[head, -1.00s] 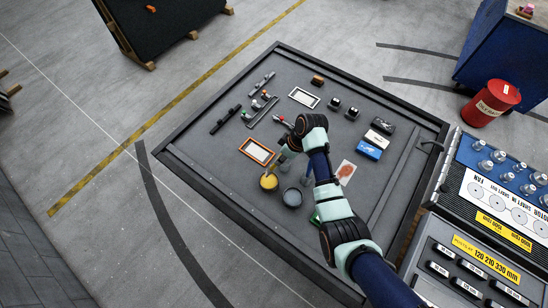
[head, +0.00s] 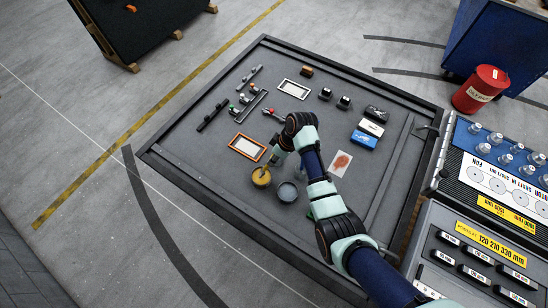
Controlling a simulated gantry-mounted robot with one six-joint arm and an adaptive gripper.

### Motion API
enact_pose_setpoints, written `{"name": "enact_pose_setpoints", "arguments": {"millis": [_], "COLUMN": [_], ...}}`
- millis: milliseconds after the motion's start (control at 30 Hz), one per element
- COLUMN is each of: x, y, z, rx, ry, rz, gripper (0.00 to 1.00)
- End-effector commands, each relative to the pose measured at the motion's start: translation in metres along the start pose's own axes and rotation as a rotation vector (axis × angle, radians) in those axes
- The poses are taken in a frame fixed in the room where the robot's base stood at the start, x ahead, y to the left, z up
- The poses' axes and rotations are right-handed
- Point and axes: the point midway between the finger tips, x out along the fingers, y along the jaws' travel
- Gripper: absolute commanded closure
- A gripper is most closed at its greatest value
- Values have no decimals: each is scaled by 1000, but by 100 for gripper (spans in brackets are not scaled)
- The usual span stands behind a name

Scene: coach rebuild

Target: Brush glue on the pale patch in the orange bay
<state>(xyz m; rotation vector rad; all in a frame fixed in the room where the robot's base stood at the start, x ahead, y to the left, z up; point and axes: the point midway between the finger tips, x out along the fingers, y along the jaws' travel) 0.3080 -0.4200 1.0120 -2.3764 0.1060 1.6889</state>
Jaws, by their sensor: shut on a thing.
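The orange bay (head: 235,147) is a rectangular orange frame on the dark table, with the pale patch (head: 247,148) inside it. A pot with yellow contents (head: 261,176) stands just in front of the bay. My gripper (head: 273,160) is over the far right edge of this pot, beside the bay's right corner. It is shut on a thin tool, seemingly the brush (head: 267,167), whose lower end is at or in the pot. The brush tip is hidden or too small to make out. I see no clear glue on the patch.
A grey pot (head: 288,192) stands right of the yellow one. A white-framed bay (head: 294,89) lies farther back. A card with a reddish patch (head: 341,163) and several small boxes, including a blue one (head: 363,139), lie right of my arm. Dark tools lie back left.

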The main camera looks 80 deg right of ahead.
Motion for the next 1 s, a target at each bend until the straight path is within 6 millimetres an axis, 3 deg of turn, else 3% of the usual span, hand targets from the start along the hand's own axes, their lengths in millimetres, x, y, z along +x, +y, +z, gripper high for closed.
{"name": "enact_pose_setpoints", "arguments": {"millis": [1000], "x": [7], "y": [1], "z": [2], "rx": [0], "ry": [0], "rz": [0], "gripper": [100]}}
